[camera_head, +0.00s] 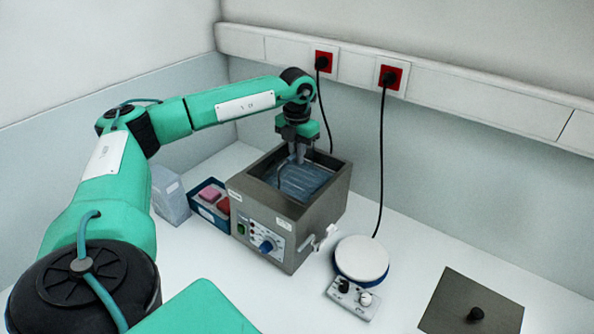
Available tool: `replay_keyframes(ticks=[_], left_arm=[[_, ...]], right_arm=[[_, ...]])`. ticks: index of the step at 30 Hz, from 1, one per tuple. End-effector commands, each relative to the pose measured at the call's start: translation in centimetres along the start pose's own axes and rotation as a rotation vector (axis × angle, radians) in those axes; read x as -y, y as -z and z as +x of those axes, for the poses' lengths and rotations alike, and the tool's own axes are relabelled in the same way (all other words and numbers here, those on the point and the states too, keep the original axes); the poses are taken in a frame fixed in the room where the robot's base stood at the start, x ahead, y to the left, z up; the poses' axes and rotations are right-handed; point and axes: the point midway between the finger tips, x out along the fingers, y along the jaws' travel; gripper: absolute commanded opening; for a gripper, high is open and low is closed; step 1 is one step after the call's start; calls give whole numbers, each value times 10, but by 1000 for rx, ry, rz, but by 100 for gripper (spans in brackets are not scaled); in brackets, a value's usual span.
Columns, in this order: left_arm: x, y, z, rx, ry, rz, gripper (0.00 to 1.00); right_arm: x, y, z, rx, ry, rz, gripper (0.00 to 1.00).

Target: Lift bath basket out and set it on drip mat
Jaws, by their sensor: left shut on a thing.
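The grey metal water bath (320,219) stands on the white bench with its top open. Bluish water with faint lines shows inside. The bath basket is hard to make out; what shows of it is down in the water (303,181). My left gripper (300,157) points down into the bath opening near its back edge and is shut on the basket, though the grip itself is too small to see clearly. I cannot make out a drip mat. My right gripper is not in view.
A blue box (209,211) with pink and red items and a clear container (169,195) stand left of the bath. A round white-topped stirrer (361,258) stands to its right. A dark lid with a knob (466,306) lies front right. Cords hang behind.

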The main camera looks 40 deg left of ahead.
Motion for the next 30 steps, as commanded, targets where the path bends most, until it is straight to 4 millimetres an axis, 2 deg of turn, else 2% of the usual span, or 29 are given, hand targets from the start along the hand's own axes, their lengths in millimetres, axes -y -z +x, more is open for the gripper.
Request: replay_keyframes(ticks=[1,9,15,23,30], left_arm=[[0,-2,-10,7,1,0,0],[1,-1,-77,5,2,0,0],[0,-1,-114,4,1,0,0],[0,0,-138,2,0,-1,0],[0,0,-155,1,0,0,0]], right_arm=[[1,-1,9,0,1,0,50],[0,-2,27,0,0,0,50],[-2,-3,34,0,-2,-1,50],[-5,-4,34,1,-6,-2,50],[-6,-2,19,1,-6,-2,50]])
